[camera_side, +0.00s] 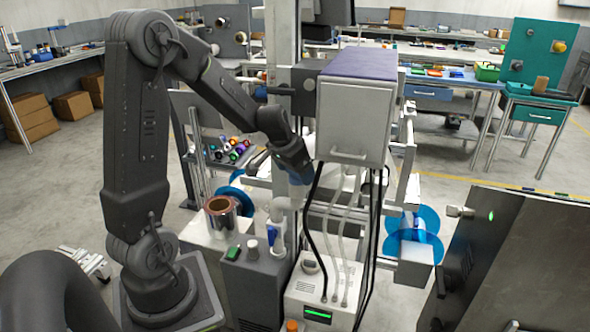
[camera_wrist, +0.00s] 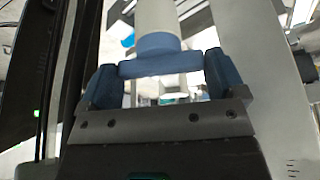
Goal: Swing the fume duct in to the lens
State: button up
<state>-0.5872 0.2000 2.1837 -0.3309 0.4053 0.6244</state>
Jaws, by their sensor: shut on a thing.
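My gripper (camera_wrist: 160,75) has a blue finger on each side of a blue bar-shaped grip (camera_wrist: 160,65) and is shut on it. The grip sits at the end of a pale round tube, which I take as the fume duct (camera_wrist: 157,16). In the side view my gripper (camera_side: 299,176) is beside the hanging grey cabinet, and the duct's grip is hard to make out there. I cannot pick out the lens for certain in either view.
A grey cabinet with a purple top (camera_side: 357,105) hangs close to the right of my gripper. Black and clear hoses run down to a white box (camera_side: 322,290). A copper-coloured reel (camera_side: 221,212) stands left. Blue reels (camera_side: 412,236) are at right. A dark metal cabinet (camera_side: 520,260) fills the right foreground.

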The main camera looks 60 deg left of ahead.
jog(key=shift+w+n+y, duration=0.1)
jog(key=shift+n+y, duration=0.3)
jog(key=shift+n, duration=1.1)
jog(key=o, duration=1)
jog(key=shift+d+r, duration=0.1)
jog(key=v, duration=1.3)
jog(key=shift+r, duration=0.4)
jog(key=shift+d, duration=0.25)
jog(key=s+d+m+h, duration=0.1)
jog(key=s+d+m, duration=0.2)
jog(key=s+d, duration=0.3)
jog(key=s+d+m+t+h, duration=0.1)
jog(key=s+d, duration=0.5)
jog(key=d, duration=0.6)
jog(key=shift+s+d+f+m, duration=0.2)
jog(key=shift+s+d+m, duration=0.15)
jog(key=shift+m, duration=0.55)
